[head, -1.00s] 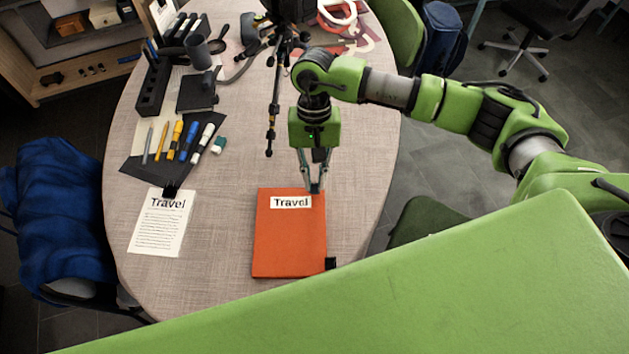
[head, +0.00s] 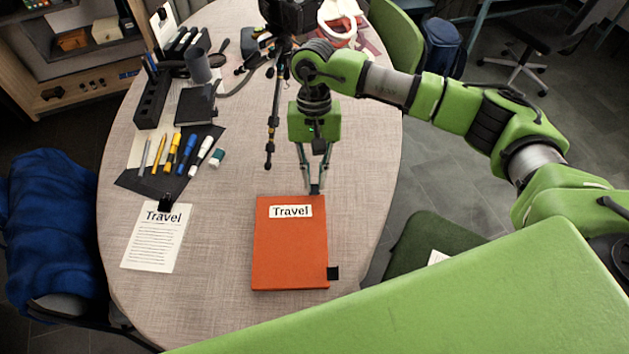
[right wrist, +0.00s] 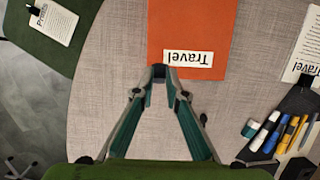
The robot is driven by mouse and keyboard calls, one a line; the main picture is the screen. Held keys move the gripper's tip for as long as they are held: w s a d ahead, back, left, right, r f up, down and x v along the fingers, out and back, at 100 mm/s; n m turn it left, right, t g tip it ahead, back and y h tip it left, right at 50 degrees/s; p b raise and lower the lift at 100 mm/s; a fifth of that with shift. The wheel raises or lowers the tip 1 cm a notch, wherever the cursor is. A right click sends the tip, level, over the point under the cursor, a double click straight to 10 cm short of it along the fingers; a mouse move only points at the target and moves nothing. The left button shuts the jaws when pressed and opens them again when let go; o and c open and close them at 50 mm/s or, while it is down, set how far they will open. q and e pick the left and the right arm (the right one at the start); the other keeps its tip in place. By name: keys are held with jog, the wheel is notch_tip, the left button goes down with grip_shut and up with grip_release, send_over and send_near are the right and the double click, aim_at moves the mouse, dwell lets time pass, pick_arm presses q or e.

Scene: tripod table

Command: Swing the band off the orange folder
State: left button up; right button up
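The orange folder (head: 291,250) lies flat on the table with a white "Travel" label; it also shows upside down in the right wrist view (right wrist: 188,30). A small black tab (head: 333,273) sticks out at its lower right corner. I cannot make out a separate band across the cover. My right gripper (head: 315,190) points down at the folder's far edge, near its upper right corner. In the right wrist view its fingertips (right wrist: 160,72) come together around a small dark patch; whether anything is pinched there is unclear. My left gripper is not in view.
A printed "Travel" sheet (head: 157,238) lies left of the folder, below several pens and markers (head: 180,152). A black tripod (head: 273,110) stands beyond, left of my right gripper. A green chair (head: 425,245) is at the right. The table between sheet and folder is clear.

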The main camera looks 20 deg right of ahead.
jog(key=shift+w+d+b, duration=0.15)
jog(key=shift+w+b, duration=0.25)
jog(key=shift+w, duration=0.05)
jog(key=shift+w+r+b, duration=0.2)
jog(key=shift+w+b, duration=0.1)
jog(key=shift+w, duration=0.05)
grip_shut()
jog(key=shift+w+d+b, duration=0.25)
jog(key=shift+w+b, duration=0.5)
jog(key=shift+w+d+b, duration=0.25)
jog(key=shift+w+b, duration=0.45)
jog(key=shift+b, duration=0.1)
jog(key=shift+w+d+b, duration=0.25)
jog(key=shift+w+b, duration=0.5)
jog(key=shift+f, duration=0.1)
jog(key=shift+w+d+f+b, duration=0.2)
jog(key=shift+w+b, duration=0.5)
jog(key=shift+b, duration=0.05)
